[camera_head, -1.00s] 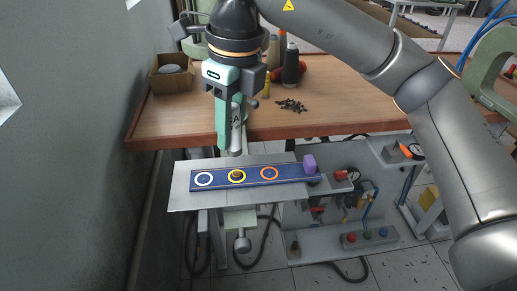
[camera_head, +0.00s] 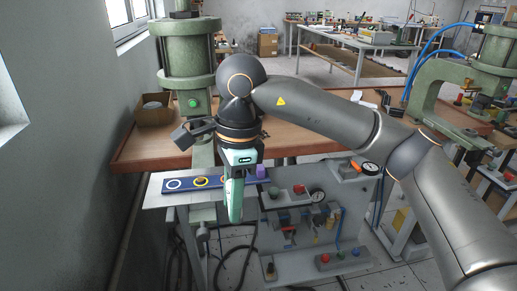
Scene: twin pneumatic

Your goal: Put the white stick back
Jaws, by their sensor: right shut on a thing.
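My right gripper (camera_head: 235,214) points straight down, with its green fingers in front of the right half of the blue board (camera_head: 187,185). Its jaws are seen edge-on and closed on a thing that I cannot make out. No white stick shows clearly. The board lies on a pale metal plate (camera_head: 153,201). Its white ring (camera_head: 174,184) at the left is empty. Its yellow ring (camera_head: 200,181) has a dark centre. The orange ring is mostly hidden by my gripper. A purple block (camera_head: 261,171) is at the board's right end. My left gripper is not in view.
A green press (camera_head: 187,62) stands behind my right gripper on the wooden table (camera_head: 135,152). A cardboard box (camera_head: 152,110) is left of it. A panel with gauges and buttons (camera_head: 325,225) stands right of the plate. Another green press (camera_head: 470,85) is at right.

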